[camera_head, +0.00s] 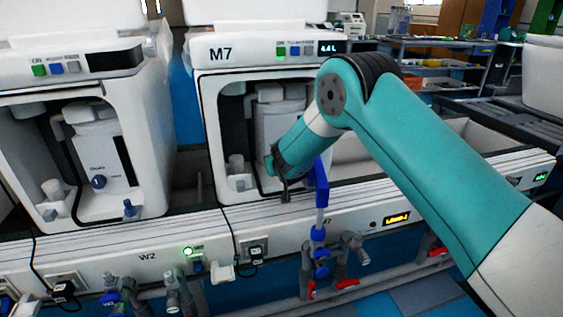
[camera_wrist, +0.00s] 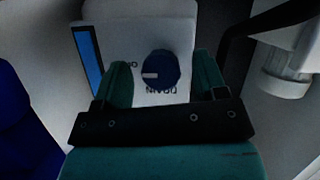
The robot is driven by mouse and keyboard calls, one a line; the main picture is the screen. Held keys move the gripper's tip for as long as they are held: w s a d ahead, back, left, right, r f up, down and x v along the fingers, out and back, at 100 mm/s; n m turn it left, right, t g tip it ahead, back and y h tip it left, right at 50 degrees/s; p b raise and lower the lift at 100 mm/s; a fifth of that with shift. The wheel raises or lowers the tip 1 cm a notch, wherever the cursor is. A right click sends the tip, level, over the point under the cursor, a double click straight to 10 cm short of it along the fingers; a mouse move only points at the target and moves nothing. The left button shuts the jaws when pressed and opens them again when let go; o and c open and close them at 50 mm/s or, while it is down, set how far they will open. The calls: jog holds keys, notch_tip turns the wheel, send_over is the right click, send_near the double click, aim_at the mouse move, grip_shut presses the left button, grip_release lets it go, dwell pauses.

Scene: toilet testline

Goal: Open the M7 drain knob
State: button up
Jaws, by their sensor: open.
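The M7 machine (camera_head: 207,82) is the white unit at the centre of the head view, with its front recess open. My gripper (camera_head: 272,163) reaches into that recess, in front of the grey-white inner box (camera_head: 279,119). In the wrist view the drain knob (camera_wrist: 160,68) is a round dark blue knob with a white mark pointing left, on a white panel with upside-down lettering. My gripper (camera_wrist: 161,75) is open, with one teal finger on each side of the knob. Whether the fingers touch it cannot be told. The arm hides the knob in the head view.
A similar machine (camera_head: 165,130) with its own blue knob (camera_head: 98,182) stands at left. A blue-handled valve (camera_head: 320,190) rises just right of my gripper. A white cylinder (camera_wrist: 285,75) and dark hose are right in the wrist view; a blue part (camera_wrist: 25,135) is left.

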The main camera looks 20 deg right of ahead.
jog(key=d+v, duration=0.1)
jog(key=v, duration=1.6)
jog(key=shift+a+p, duration=0.4)
jog(key=shift+a, duration=0.1)
jog(key=shift+s+r, duration=0.1)
jog(key=shift+r, duration=0.05)
